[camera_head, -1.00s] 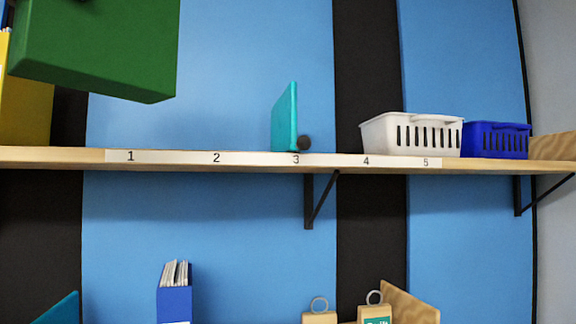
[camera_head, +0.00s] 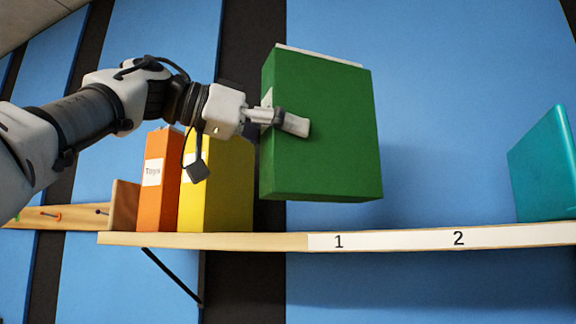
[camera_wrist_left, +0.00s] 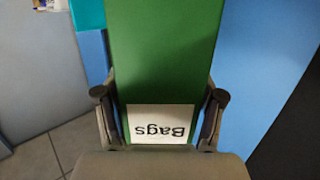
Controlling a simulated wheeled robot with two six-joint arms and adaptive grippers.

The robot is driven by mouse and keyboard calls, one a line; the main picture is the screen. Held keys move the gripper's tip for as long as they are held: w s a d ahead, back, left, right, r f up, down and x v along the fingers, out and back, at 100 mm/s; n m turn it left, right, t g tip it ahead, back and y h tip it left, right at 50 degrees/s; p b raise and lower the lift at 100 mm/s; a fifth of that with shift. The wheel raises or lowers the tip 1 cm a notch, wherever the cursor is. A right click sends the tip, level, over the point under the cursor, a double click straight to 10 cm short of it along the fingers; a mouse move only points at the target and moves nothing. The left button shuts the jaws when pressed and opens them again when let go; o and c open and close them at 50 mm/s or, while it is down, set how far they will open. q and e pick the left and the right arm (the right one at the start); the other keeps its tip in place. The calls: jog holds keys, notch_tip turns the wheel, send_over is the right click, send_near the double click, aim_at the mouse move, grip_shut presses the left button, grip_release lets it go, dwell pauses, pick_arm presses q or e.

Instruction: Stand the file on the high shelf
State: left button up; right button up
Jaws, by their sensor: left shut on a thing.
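The green file (camera_head: 325,155) is held upright, slightly tilted, by my left gripper (camera_head: 290,122), its bottom edge a little above the high shelf (camera_head: 210,241). It hangs near the mark 1, just right of the yellow file (camera_head: 230,190). In the left wrist view the green file (camera_wrist_left: 160,55) lies between the two fingers of my left gripper (camera_wrist_left: 158,110), with a "Bags" label (camera_wrist_left: 160,124) on its spine. My right gripper is not in view.
An orange file (camera_head: 160,180) stands left of the yellow one, beside a wooden end piece (camera_head: 124,206). A teal divider (camera_head: 545,165) stands at the right. The shelf between the yellow file and the teal divider, with marks 1 and 2, is bare.

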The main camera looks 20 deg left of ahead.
pick_arm(q)
jog(key=w+a+f+p, duration=0.1)
jog(key=w+p, duration=0.1)
jog(key=w, duration=0.1)
jog(key=w+a+f+p, duration=0.2)
jog(key=w, duration=0.1)
jog(key=w+a+f+p, duration=0.2)
jog(key=w, duration=0.2)
jog(key=shift+w+a, duration=0.1)
jog(key=shift+a, duration=0.15)
jog(key=shift+s+r, duration=0.25)
jog(key=shift+s, duration=0.1)
jog(key=shift+s+f, duration=0.15)
jog(key=shift+s, duration=0.05)
jog(key=o, duration=1.7)
jog(key=shift+w, duration=0.15)
jog(key=shift+o, duration=0.2)
jog(key=shift+w+f, duration=0.1)
jog(key=shift+w, duration=0.05)
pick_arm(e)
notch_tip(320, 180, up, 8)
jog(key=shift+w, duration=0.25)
